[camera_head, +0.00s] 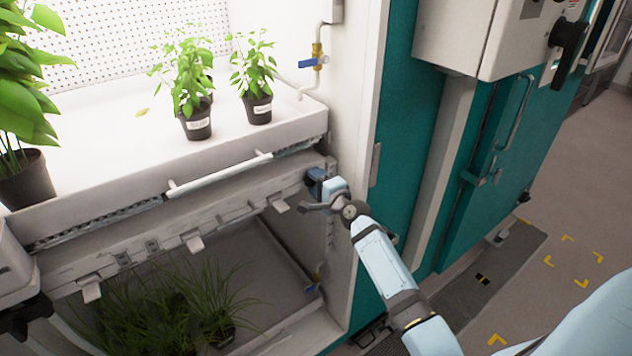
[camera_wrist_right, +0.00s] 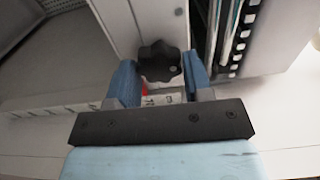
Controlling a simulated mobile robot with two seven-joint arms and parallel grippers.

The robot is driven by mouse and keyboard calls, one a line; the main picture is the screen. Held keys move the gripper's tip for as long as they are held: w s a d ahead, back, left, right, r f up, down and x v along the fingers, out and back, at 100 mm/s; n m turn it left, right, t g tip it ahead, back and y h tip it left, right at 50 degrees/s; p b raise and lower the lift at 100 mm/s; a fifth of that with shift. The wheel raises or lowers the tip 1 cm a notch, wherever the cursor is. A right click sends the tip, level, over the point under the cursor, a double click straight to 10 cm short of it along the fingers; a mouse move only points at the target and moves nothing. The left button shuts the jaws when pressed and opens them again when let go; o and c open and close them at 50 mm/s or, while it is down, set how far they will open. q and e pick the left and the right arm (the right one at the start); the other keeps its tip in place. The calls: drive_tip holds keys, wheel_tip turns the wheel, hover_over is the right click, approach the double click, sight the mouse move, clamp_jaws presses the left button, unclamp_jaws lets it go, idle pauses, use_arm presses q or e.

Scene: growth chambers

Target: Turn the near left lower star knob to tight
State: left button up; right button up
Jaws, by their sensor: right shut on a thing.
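The star knob (camera_wrist_right: 160,62) is black and lobed, on a pale panel. In the right wrist view it lies between the two blue fingers of my right gripper (camera_wrist_right: 160,85), which is shut on it. A small label with a red mark (camera_wrist_right: 152,98) shows just below the knob, partly covered by my gripper. In the head view my right gripper (camera_head: 318,182) is at the right end of the shelf rail, beside the white post, and its fingers hide the knob.
The upper white tray (camera_head: 90,217) carries several potted plants, with a white bar (camera_head: 220,174) along its front. Grassy plants (camera_head: 215,305) stand on the lower shelf. A blue-handled valve (camera_head: 312,62) is on the wall. Teal doors (camera_head: 500,170) and open floor are at right.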

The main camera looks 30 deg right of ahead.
drive_tip(key=o, duration=0.9)
drive_tip(key=s, duration=0.4)
drive_tip(key=s+b, duration=0.1)
drive_tip(key=s, duration=0.8)
drive_tip(key=shift+s+d, duration=0.25)
drive_tip(key=shift+s, duration=0.15)
drive_tip(key=s+a+f+n+g+y+p, duration=0.1)
drive_tip(key=s+a+f+n+g+p, duration=0.1)
drive_tip(key=s+a+f+n, duration=0.3)
drive_tip(key=s+a+f+n+g+p, duration=0.1)
drive_tip(key=s+a+f+n+g, duration=0.1)
drive_tip(key=s+a+f+n, duration=0.3)
drive_tip(key=s+a+f+n+g+y+p, duration=0.1)
drive_tip(key=s+a+f+n, duration=0.4)
drive_tip(key=s+a+n, duration=0.5)
drive_tip(key=shift+s+a+f+n+g+y+p, duration=0.15)
drive_tip(key=shift+s+a+n+g+y+p, duration=0.2)
drive_tip(key=shift+s+a+g+p, duration=0.65)
